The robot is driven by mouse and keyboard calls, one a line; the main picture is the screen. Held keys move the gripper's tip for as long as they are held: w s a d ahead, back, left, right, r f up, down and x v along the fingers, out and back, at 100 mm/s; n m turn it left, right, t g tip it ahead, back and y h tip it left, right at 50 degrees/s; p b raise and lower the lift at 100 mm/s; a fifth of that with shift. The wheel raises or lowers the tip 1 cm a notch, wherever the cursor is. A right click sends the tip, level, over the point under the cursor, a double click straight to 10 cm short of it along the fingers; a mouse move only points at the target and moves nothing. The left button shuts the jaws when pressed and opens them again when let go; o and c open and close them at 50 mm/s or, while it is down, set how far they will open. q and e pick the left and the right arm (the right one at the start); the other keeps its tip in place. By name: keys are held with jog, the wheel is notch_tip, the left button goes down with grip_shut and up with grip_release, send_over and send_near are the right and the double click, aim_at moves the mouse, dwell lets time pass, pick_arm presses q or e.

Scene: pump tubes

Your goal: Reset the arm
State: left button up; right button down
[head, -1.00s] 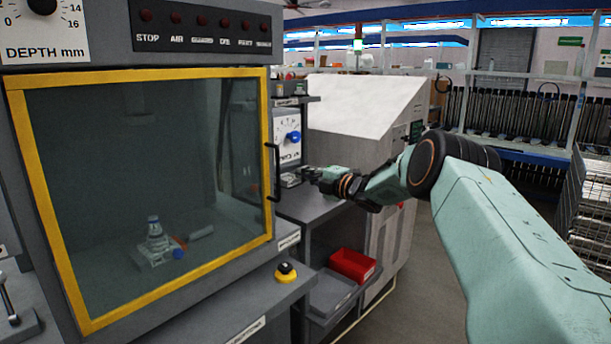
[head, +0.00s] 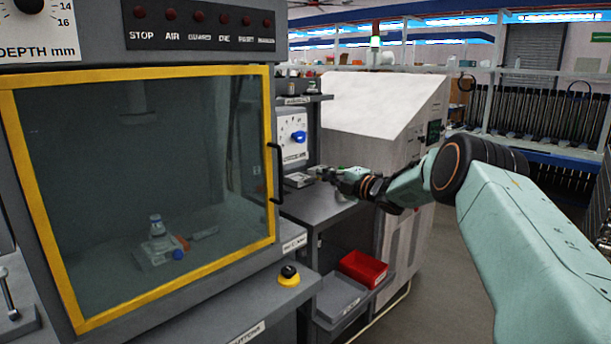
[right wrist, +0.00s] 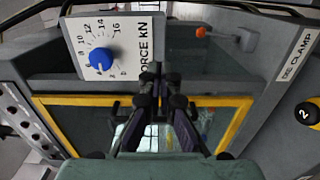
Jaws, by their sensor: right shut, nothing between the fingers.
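My right arm comes in from the right in the head view. Its gripper (head: 325,173) is over the grey side bench, right of the yellow-framed window and below the dial with the blue knob. In the right wrist view the gripper (right wrist: 160,80) has its fingers side by side, shut and empty. A dial panel with a blue knob (right wrist: 101,60) lies to its left in that view. The same blue knob (head: 299,137) shows in the head view. My left gripper is not in the head view.
The yellow-framed window (head: 140,190) has a black handle (head: 276,172) at its right edge. Behind the glass sits a small bottle-like fixture (head: 157,240). A yellow-based button (head: 289,275) is on the front ledge. A red bin (head: 362,268) sits on a low shelf. Floor at right is clear.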

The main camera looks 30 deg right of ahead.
jog(key=s+a+f+m+g+h+b, duration=0.1)
jog(key=s+a+f+m+g, duration=0.2)
jog(key=s+a+f+m, duration=0.55)
jog(key=s+a+f+m+g, duration=0.2)
jog(key=s+a+f+m, duration=0.3)
jog(key=f, duration=0.7)
jog(key=s+a+f+m+g+h+b, duration=0.1)
jog(key=s+a+f+m+g, duration=0.3)
jog(key=a+f, duration=0.55)
jog(key=s+a+f+g+b, duration=0.1)
jog(key=s+a+f+g, duration=0.2)
jog(key=s, duration=0.9)
jog(key=s+a+f+m+g, duration=0.1)
jog(key=s+a+f+g, duration=0.2)
jog(key=s, duration=1)
jog(key=s+a+f+m+g+b, duration=0.1)
jog(key=s+f, duration=0.4)
jog(key=s, duration=0.7)
jog(key=a+g, duration=0.1)
jog(key=a, duration=0.1)
jog(key=shift+s+a+g+h+b, duration=0.15)
jog(key=shift+a+g+h+b, duration=0.2)
jog(key=shift+g+h, duration=0.05)
